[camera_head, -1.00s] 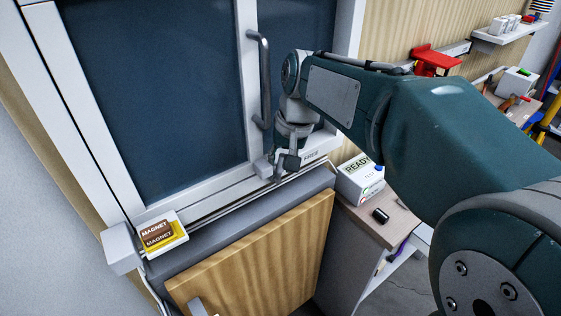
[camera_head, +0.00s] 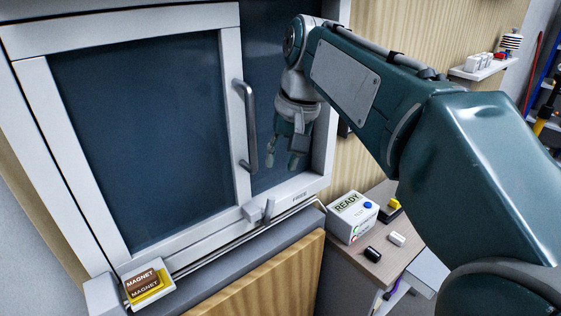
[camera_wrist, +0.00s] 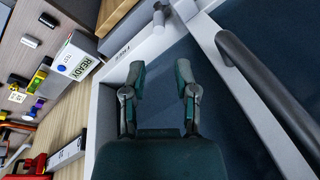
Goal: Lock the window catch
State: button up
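The window catch (camera_head: 258,211) is a small light-grey block with a short lever, at the lower right corner of the closed-looking window sash (camera_head: 229,110). The word FREE (camera_head: 300,196) is on the frame just right of it. The catch also shows at the top of the wrist view (camera_wrist: 166,20), beyond my fingertips. My gripper (camera_head: 284,153) hangs above and right of the catch, in front of the dark glass, apart from it. In the wrist view my gripper (camera_wrist: 160,74) has its two fingers spread with nothing between them.
A vertical handle (camera_head: 247,125) stands out from the sash left of my gripper. A magnet box (camera_head: 146,283) sits at the sill's left end. A white READY box (camera_head: 352,216) stands on a side table (camera_head: 345,254) at right, with small items near it.

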jog(key=c, duration=0.5)
jog(key=shift+w+f+t, duration=0.35)
jog(key=shift+w+t, duration=0.1)
jog(key=shift+t, duration=0.15)
grip_shut()
send_near(264, 215)
jog(key=w+f, duration=0.3)
jog(key=f, duration=0.2)
jog(key=shift+w+a+f, duration=0.25)
jog(key=shift+w+a, duration=0.1)
jog(key=shift+s, duration=0.1)
jog(key=shift+s+a+r, duration=0.2)
jog(key=shift+s+a, duration=0.45)
jog(key=shift+s, duration=0.05)
jog(key=shift+d, duration=0.1)
jog(key=shift+s+r, duration=0.1)
